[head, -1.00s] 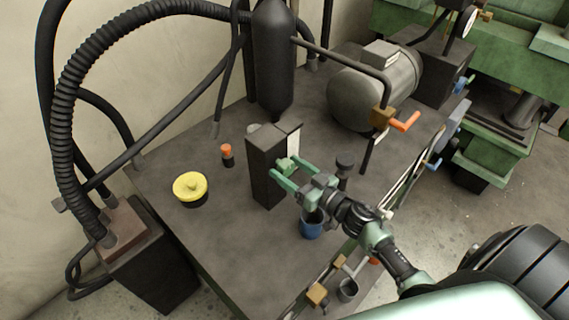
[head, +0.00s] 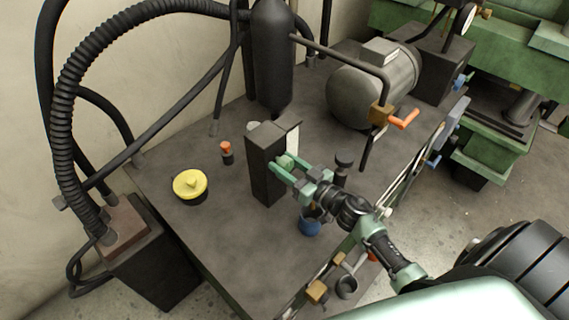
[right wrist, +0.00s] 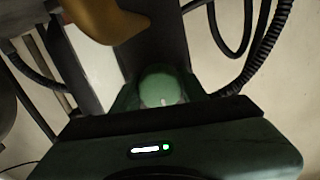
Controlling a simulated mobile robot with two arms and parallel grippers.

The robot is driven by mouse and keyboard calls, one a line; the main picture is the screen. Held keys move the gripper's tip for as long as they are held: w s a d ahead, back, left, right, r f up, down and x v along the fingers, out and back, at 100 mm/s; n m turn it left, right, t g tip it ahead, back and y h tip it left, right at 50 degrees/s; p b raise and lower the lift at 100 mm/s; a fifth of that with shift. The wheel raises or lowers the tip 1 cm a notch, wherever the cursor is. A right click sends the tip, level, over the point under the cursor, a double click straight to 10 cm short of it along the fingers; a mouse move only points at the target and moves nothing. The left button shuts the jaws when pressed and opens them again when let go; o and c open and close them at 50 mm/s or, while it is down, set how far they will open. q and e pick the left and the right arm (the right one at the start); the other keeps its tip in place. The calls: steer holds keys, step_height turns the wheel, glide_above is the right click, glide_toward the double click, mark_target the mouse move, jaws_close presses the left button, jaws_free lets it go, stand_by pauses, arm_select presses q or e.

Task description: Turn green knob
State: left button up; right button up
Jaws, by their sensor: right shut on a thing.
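The green knob (head: 285,161) is on the front face of a dark upright box (head: 262,168) standing on the table. My right gripper (head: 287,168) reaches the box from the right and is shut on the knob, with a finger on either side. In the right wrist view the green knob (right wrist: 163,86) shows as a rounded shape between the fingers, its lower part hidden by the gripper body. My left gripper is not in view.
A yellow-capped container (head: 190,185) and a small orange-topped piece (head: 227,152) stand left of the box. A blue cup (head: 309,224) is below my right gripper. A motor (head: 375,85) stands behind, near an orange-handled valve (head: 403,119). The table's front left is clear.

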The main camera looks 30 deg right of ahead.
steer(key=n, duration=0.5)
steer(key=n+b, duration=0.2)
steer(key=n, duration=0.4)
steer(key=n+b, duration=0.2)
steer(key=n, duration=0.3)
steer(key=shift+f, duration=0.15)
steer(key=n+b, duration=0.2)
steer(key=n, duration=0.4)
steer(key=shift+s+a, duration=0.1)
steer(key=shift+n, duration=0.3)
steer(key=o, duration=1.4)
